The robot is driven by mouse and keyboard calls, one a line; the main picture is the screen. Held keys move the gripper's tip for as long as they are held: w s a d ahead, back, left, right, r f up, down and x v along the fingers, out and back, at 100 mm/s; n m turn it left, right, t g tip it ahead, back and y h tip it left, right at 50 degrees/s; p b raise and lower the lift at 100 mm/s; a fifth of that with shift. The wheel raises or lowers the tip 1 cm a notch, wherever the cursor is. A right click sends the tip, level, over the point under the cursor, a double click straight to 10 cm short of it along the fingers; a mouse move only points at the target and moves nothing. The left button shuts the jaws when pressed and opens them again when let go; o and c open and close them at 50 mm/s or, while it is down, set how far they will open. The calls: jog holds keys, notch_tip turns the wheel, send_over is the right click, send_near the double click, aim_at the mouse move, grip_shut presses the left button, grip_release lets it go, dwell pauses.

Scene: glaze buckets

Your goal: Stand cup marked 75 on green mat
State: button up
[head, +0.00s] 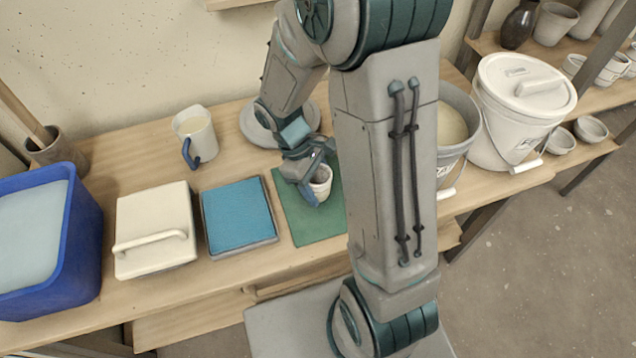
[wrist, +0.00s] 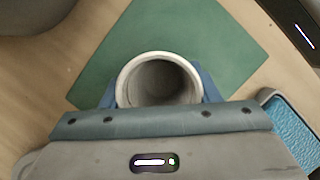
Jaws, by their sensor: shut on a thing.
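A small white cup (head: 321,183) is upright between the fingers of my gripper (head: 312,182), which is shut on it. In the wrist view the cup (wrist: 158,78) shows its round rim and empty inside, with blue fingers of my gripper (wrist: 158,98) on both sides. The green mat (head: 302,224) lies flat on the bench, and the cup is over it; it also fills the area behind the cup in the wrist view (wrist: 215,45). I cannot tell whether the cup's base touches the mat. No marking on the cup is readable.
A blue sponge pad (head: 238,217) lies left of the mat, then a white lidded box (head: 154,226) and a blue tub (head: 62,250). A jug with a blue handle (head: 196,136) stands behind. Buckets, including a lidded white one (head: 510,120), stand to the right.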

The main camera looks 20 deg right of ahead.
jog(key=shift+f, duration=0.1)
jog(key=shift+f, duration=0.15)
jog(key=o, duration=1.2)
jog(key=p+v, duration=0.3)
jog(key=v, duration=0.9)
jog(key=shift+s+d+r+m+t+y, duration=0.55)
jog(key=shift+s+r+m+t, duration=0.4)
jog(key=shift+s+m, duration=0.7)
jog(key=shift+s+d+r+m+t+y, duration=0.7)
jog(key=shift+s+r+m, duration=0.6)
jog(key=shift+s, duration=0.45)
jog(key=shift+s+d+r+m+t+y, duration=0.45)
jog(key=shift+s+r+m+t, duration=0.5)
jog(key=shift+s+m, duration=0.75)
